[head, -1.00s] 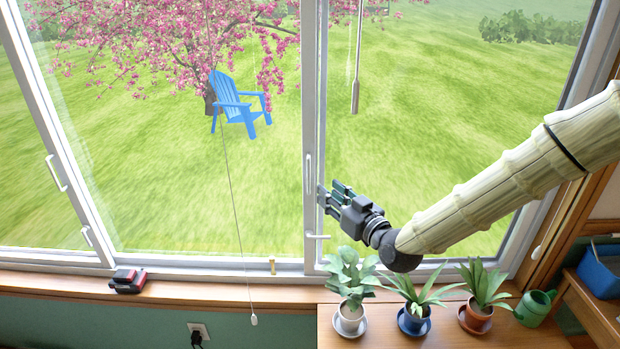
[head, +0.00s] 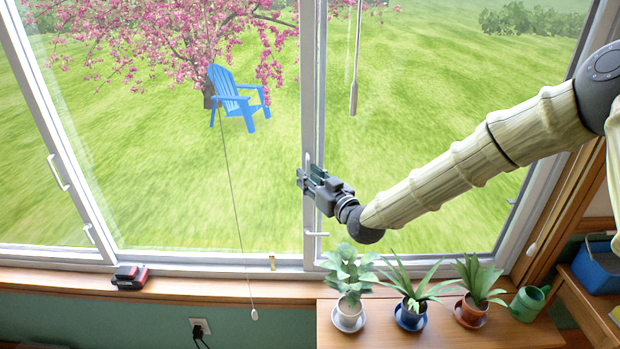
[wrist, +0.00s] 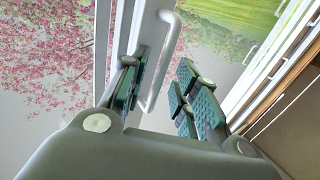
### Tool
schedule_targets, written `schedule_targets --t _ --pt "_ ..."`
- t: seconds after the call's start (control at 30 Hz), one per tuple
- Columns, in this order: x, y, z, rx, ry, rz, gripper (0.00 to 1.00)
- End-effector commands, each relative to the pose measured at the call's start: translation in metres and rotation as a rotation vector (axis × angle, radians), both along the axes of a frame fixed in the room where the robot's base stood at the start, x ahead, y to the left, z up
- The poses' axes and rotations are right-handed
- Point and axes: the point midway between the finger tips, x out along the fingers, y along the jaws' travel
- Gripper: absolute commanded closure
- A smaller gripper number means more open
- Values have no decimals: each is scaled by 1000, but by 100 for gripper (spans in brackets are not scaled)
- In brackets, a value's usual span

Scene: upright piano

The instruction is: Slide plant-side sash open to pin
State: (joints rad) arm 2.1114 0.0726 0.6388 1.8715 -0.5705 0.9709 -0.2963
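The plant-side sash (head: 311,100) is the right-hand window panel behind the potted plants, with its white upright frame near the middle of the window. A white pull handle (wrist: 168,62) on that frame shows in the wrist view. My gripper (head: 306,180) is at the handle, its fingers partly covering it in the head view. In the wrist view my gripper (wrist: 158,88) is open, with the handle between the two padded fingers and a gap on the right finger's side. A small brass pin (head: 272,263) stands on the bottom track, left of the sash frame.
Three potted plants (head: 347,275) and a green watering can (head: 529,303) stand below my arm. A white latch lever (head: 316,234) is on the frame below my gripper. A blind cord (head: 238,215) and wand (head: 354,98) hang nearby. A red-black object (head: 130,277) lies on the sill.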

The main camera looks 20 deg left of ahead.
Motion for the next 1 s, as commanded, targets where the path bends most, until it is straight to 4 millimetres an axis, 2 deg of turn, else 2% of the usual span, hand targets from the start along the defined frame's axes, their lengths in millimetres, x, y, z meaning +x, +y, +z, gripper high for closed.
schedule_targets --t 0.03,0.2,0.47,0.57,1.0 --pt "0 0 0 0 0 0 72" --pt "0 0 0 0 0 0 100" --pt "0 1 0 0 0 0 100" --pt "-2 8 -1 1 -1 1 100" --pt "-23 80 0 1 -2 3 100"
